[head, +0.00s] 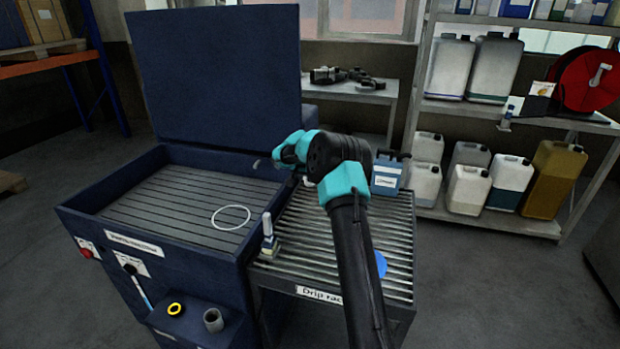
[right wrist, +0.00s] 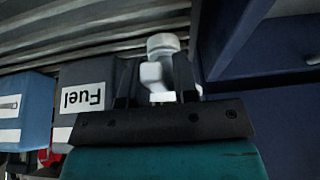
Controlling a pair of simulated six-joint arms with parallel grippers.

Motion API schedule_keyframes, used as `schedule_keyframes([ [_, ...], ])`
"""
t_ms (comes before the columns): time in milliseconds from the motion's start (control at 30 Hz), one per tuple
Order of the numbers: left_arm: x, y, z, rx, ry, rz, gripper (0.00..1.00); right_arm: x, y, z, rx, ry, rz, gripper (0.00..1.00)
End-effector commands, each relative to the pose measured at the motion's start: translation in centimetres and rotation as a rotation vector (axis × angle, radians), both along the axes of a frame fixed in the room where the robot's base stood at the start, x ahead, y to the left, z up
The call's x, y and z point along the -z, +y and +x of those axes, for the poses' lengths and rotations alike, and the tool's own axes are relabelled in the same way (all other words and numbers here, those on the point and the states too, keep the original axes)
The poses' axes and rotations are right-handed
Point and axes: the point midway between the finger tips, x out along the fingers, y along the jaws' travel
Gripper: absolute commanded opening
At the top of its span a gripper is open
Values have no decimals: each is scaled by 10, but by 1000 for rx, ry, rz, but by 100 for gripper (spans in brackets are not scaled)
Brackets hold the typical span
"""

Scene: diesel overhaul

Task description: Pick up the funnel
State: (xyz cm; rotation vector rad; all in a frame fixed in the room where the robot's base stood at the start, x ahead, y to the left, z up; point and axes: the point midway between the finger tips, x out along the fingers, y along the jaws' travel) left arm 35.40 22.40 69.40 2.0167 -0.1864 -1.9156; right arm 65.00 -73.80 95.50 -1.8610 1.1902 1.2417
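No thing is plain to me as the funnel. A blue round shape (head: 381,265) on the drip rack (head: 335,290) is partly hidden behind my right arm; I cannot tell whether it is the funnel. My right gripper (head: 280,158) is over the border between the dark blue wash basin and the rack, its fingers mostly hidden in the head view. In the right wrist view its two fingers (right wrist: 153,82) stand apart, with a small white knobbed object (right wrist: 163,50) showing between and beyond them. I cannot tell whether they touch it. My left gripper is not in view.
The wash basin (head: 110,213) with its raised lid (head: 215,75) stands left; a white ring (head: 219,227) lies in it. A small bottle-like object (head: 268,232) stands on the rack's left edge. A blue can (head: 386,180) and a grey "Fuel" box (right wrist: 88,75) are behind.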

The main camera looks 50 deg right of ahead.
Motion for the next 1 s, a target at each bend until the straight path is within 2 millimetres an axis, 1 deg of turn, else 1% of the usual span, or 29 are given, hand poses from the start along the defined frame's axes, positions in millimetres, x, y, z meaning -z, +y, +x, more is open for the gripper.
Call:
schedule_keyframes([
  [33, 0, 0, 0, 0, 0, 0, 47, 0, 0, 0, 0, 0, 0, 23],
  [267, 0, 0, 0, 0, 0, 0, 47, 0, 0, 0, 0, 0, 0, 1],
  [767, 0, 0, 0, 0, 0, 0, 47, -3, 0, 0, 1, -1, -1, 0],
  [867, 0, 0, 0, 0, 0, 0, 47, -9, 0, 0, 1, -2, -1, 0],
  [1000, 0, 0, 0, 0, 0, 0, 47, -22, 0, 0, 0, -1, -1, 0],
])
